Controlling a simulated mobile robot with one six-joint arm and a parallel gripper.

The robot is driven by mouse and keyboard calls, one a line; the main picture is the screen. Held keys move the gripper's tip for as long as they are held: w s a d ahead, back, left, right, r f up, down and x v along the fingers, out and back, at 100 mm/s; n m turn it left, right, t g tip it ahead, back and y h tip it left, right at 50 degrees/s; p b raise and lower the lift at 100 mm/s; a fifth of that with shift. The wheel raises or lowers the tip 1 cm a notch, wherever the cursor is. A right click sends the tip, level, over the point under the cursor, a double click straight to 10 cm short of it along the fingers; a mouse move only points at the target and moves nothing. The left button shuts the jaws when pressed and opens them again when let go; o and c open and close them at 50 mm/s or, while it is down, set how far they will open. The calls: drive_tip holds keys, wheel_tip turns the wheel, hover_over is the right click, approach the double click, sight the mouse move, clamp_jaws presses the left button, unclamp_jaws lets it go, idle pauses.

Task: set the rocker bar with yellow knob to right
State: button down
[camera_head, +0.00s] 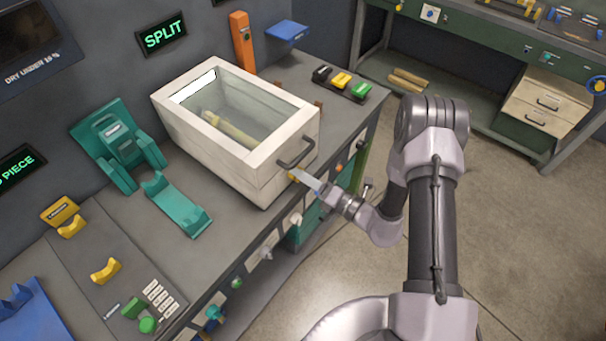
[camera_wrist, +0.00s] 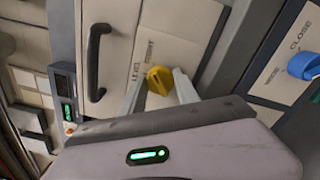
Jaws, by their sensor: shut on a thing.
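The yellow knob (camera_wrist: 159,80) sits on the pale front face of the box below its dark handle. It also shows as a small yellow spot in the head view (camera_head: 293,176). My gripper (camera_wrist: 160,90) has one finger on each side of the knob and is shut on it; in the head view my gripper (camera_head: 303,180) reaches the front of the box from the right. The rocker bar itself is not clearly seen behind the knob and fingers.
The white glass-topped box (camera_head: 185,130) holds a wooden piece. Its dark handle (camera_wrist: 93,65) is close to my fingers. A blue knob (camera_wrist: 304,65) marked CLOSE is to the right. Several small knobs line the bench front. Open floor (camera_head: 540,240) lies to the right.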

idle(0.4)
drive_tip(key=c, duration=0.9)
unclamp_jaws()
drive_tip(key=p+v, duration=0.2)
drive_tip(key=v, duration=1.5)
drive_tip(key=shift+s+d, duration=0.15)
